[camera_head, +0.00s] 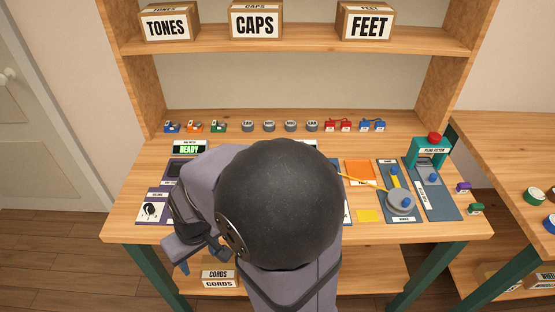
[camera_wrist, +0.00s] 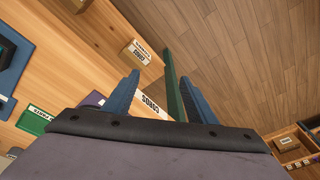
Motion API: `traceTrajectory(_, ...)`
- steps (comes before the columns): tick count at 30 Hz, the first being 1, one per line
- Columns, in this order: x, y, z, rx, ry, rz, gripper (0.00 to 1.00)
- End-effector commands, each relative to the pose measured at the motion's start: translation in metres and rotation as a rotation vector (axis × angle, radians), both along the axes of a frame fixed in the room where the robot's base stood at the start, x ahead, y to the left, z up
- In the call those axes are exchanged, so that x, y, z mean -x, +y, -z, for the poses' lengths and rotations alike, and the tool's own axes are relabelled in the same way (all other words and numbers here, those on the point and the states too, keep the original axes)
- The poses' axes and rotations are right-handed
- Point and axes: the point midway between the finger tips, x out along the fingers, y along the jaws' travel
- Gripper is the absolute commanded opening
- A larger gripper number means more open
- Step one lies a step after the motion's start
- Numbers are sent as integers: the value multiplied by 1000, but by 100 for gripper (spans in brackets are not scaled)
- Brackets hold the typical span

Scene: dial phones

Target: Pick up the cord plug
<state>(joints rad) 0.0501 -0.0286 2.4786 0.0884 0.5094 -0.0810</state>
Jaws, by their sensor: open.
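No part is clearly readable as the cord plug. Two red pieces (camera_head: 338,125) and two blue pieces (camera_head: 372,125), each pair joined by what looks like a short cord, sit at the right of the back row on the bench. My gripper (camera_head: 180,262) hangs off the bench's front left edge, left of the cords box (camera_head: 219,278) on the lower shelf. In the wrist view its two blue fingers (camera_wrist: 160,68) are spread apart with nothing gripped, pointing toward the floor. My arm hides the middle of the bench.
A teal press with a red knob (camera_head: 431,147) stands at the bench's right. A side table (camera_head: 510,150) holds small coloured parts. Labelled boxes, including the caps box (camera_head: 256,20), stand on the upper shelf. A green bench leg (camera_wrist: 173,90) shows between my fingers.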

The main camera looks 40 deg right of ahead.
Motion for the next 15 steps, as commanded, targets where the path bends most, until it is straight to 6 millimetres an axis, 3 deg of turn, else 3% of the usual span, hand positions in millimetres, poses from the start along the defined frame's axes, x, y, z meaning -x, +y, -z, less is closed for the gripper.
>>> traceTrajectory(1,-23,-6,-26,-5,-55,22,52)
traceTrajectory(5,-89,-31,-67,10,-229,87,52)
traceTrajectory(9,-150,-83,-107,82,-422,192,52)
traceTrajectory(12,-172,-133,-117,168,-532,281,52)
traceTrajectory(15,-171,-182,-110,258,-609,368,52)
